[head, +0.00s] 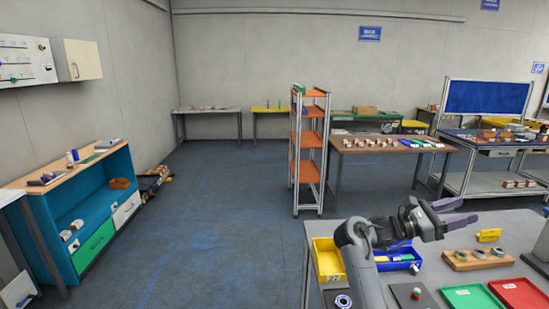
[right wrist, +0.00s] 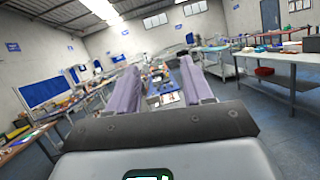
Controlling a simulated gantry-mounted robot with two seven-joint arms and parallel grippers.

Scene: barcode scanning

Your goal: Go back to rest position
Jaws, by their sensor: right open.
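My right gripper (head: 470,211) is raised above the grey table (head: 454,285) in the head view, pointing to the right. Its two purple fingers are spread apart. In the right wrist view the open fingers (right wrist: 160,84) have nothing between them; the far room shows through the gap. My left gripper is in neither view.
Below my right arm are a yellow bin (head: 328,259), a blue bin (head: 400,258), a wooden block with round parts (head: 477,260), a green tray (head: 472,297) and a red tray (head: 520,293). A shelf rack (head: 308,150) stands behind.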

